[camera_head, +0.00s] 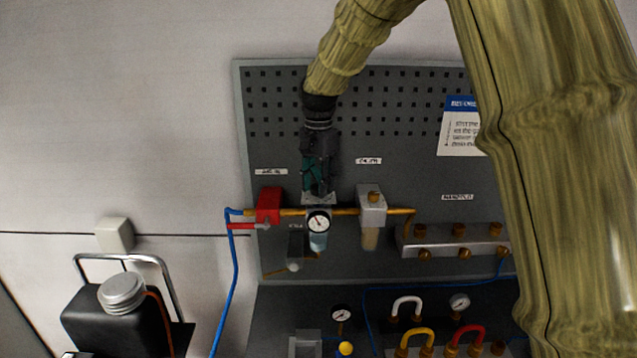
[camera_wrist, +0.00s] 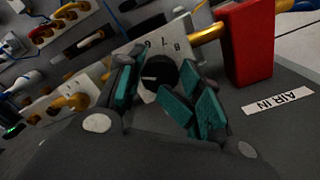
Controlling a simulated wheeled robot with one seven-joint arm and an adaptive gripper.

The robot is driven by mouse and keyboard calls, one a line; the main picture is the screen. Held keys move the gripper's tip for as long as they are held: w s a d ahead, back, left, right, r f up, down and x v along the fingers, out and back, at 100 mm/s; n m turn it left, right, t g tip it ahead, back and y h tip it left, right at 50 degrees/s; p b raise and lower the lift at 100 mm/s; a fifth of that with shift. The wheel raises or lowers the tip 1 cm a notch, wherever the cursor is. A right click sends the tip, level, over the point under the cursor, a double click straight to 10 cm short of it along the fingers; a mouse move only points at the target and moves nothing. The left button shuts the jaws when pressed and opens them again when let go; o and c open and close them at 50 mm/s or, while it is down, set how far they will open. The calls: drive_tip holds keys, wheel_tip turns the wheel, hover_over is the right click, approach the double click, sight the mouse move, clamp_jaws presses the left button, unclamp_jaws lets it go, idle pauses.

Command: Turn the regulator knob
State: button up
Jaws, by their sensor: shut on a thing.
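The regulator (camera_head: 319,243) hangs on the grey panel, with a round white gauge on its front and a pale bowl below. Its black knob (camera_wrist: 160,71) shows in the wrist view, against a light plate with printed dial marks. My gripper (camera_head: 318,190) comes down from above onto the top of the regulator. In the wrist view my gripper (camera_wrist: 158,95) has its teal fingertips on either side of the knob, shut on it. In the head view the knob is hidden by the fingers.
A red valve block (camera_head: 268,204) marked AIR IN stands just left of the regulator on the brass pipe. A grey filter unit (camera_head: 371,207) stands just right. A manifold (camera_head: 457,240) with brass fittings is farther right. A blue hose (camera_head: 234,270) hangs at left.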

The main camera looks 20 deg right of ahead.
drive_tip(key=shift+s+f, duration=0.1)
drive_tip(key=shift+f, duration=0.15)
drive_tip(key=shift+d, duration=0.1)
drive_tip(key=n, duration=0.5)
drive_tip(key=shift+r+n, duration=0.1)
drive_tip(key=shift+n, duration=0.3)
drive_tip(key=n, duration=0.5)
drive_tip(key=shift+n, duration=0.4)
drive_tip(key=shift+r, duration=0.1)
drive_tip(key=o, duration=0.8)
drive_tip(key=shift+o, duration=1.2)
drive_tip(key=shift+w, duration=0.35)
drive_tip(key=shift+s, duration=0.1)
